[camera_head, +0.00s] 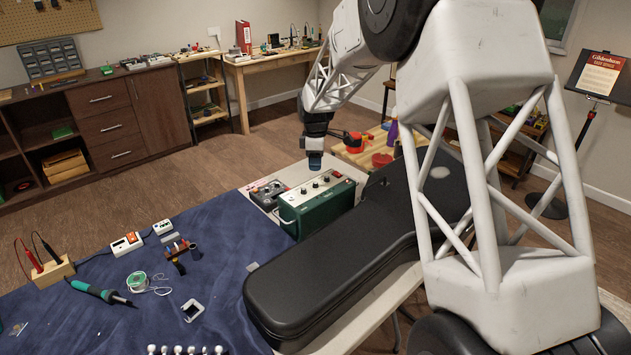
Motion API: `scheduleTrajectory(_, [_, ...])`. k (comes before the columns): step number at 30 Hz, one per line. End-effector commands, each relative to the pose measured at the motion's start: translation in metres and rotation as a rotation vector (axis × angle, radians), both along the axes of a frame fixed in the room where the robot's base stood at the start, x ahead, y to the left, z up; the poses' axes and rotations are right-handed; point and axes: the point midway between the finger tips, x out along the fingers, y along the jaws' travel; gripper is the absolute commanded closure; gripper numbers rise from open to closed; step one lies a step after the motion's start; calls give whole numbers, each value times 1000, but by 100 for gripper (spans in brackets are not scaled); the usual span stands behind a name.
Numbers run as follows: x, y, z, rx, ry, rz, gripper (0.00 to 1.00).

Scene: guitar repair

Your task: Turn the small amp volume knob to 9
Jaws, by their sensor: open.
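The small amp (313,215) is a green box with a light control panel (310,190) on top, at the middle of the head view. Several small dark knobs (316,184) sit on the panel. Their numbers and pointers are too small to read, so I cannot tell the volume setting. My gripper (315,162) points down above the panel's back edge, apart from the knobs as far as I can see. It is open, and I see nothing held in it.
A black guitar case (350,265) lies right beside the amp. A grey pedal-like device (268,194) is at its left. A blue mat (215,235) holds a soldering iron (98,291), a solder spool (137,281) and other small tools. Red items (354,141) stand behind.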

Motion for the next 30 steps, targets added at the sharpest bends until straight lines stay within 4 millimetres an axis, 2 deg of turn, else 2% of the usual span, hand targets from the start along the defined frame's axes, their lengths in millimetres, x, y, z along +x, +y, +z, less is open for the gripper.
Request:
scheduleTrajectory(5, [0, 0, -2, 0, 0, -1, 55])
scheduleTrajectory(11, [0, 0, -14, 0, 0, -1, 55])
scheduleTrajectory(24, [0, 0, -64, 0, 0, -1, 55])
scheduleTrajectory(30, [0, 0, -76, 1, -1, -1, 55])
